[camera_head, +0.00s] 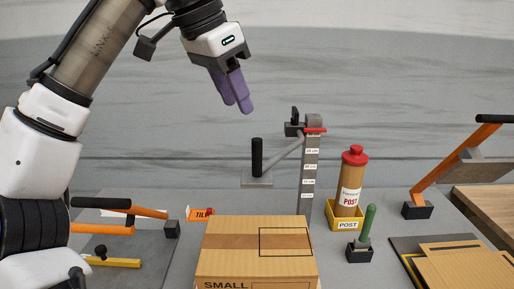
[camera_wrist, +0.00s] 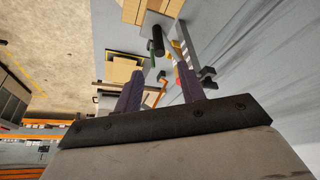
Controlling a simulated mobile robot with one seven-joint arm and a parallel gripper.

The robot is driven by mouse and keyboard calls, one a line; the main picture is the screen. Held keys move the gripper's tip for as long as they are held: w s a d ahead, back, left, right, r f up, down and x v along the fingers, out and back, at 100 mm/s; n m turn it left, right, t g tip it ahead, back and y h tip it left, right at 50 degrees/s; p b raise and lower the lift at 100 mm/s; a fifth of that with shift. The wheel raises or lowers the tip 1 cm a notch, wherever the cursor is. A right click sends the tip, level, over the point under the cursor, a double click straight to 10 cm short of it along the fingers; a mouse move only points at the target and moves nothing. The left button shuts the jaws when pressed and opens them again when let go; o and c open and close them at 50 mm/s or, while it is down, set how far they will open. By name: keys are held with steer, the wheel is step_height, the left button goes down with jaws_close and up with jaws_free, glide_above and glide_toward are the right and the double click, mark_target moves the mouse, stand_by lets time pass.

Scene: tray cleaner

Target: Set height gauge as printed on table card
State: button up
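The height gauge (camera_head: 309,180) is an upright grey post with several white cm labels. A red marker (camera_head: 315,130) sits near its top, beside a dark clamp block (camera_head: 294,128). A slanted grey arm runs from the post to a flat plate (camera_head: 257,179) with an upright black handle (camera_head: 257,155). The black handle also shows in the wrist view (camera_wrist: 157,42). My gripper (camera_head: 238,107) hangs in the air above and left of the post, touching nothing. In the wrist view its purple fingers (camera_wrist: 158,72) stand apart with nothing between them. I cannot make out a table card with a height.
A cardboard box (camera_head: 225,262) marked SMALL stands in front of the gauge. A red-capped tube (camera_head: 351,180) sits in a yellow POST holder (camera_head: 345,215), with a green handle (camera_head: 367,222) nearby. Orange-handled levers stand left (camera_head: 135,208) and right (camera_head: 452,165). Flat cardboard (camera_head: 465,268) lies front right.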

mark_target(261, 159)
steer(key=p+x, duration=0.1)
steer(key=x, duration=1.2)
steer(key=shift+f, duration=0.4)
jaws_close()
